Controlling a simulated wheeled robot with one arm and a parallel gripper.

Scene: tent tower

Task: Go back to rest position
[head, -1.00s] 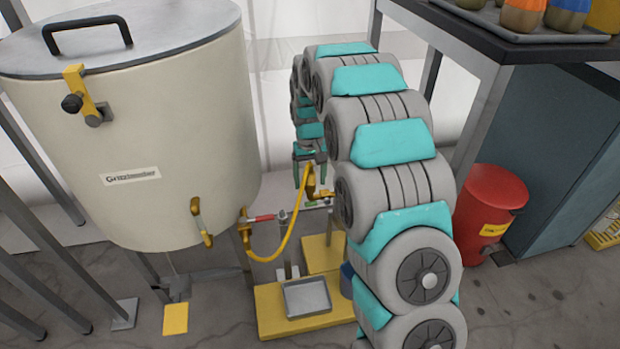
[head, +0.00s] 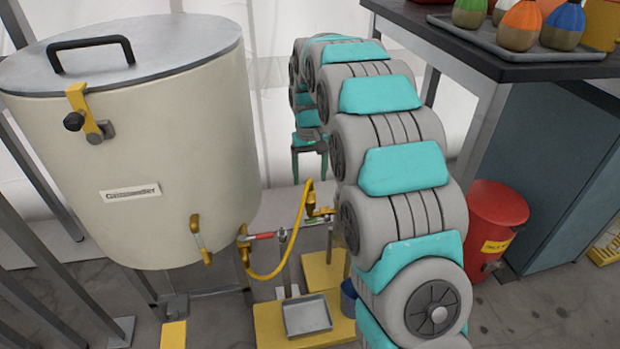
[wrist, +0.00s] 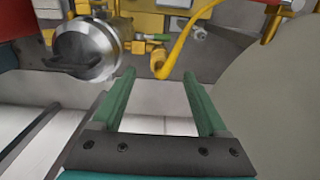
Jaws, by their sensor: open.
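My gripper (head: 309,158) hangs at the end of my curved grey and teal arm in the head view, with its fingers pointing down. In the wrist view its two green fingers (wrist: 160,88) are spread apart with nothing between them. It is above and apart from the yellow hose (head: 299,240) and brass fitting (head: 318,205). The hose also shows just beyond the fingertips in the wrist view (wrist: 178,52). My arm hides part of the stand behind it.
A large cream tank (head: 150,170) with a grey lid stands at left. A dark table (head: 480,60) holds a tray of colourful flasks at upper right. A red bin (head: 495,220) stands below it. A yellow stand (head: 275,325) with a metal pan (head: 307,315) is on the floor.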

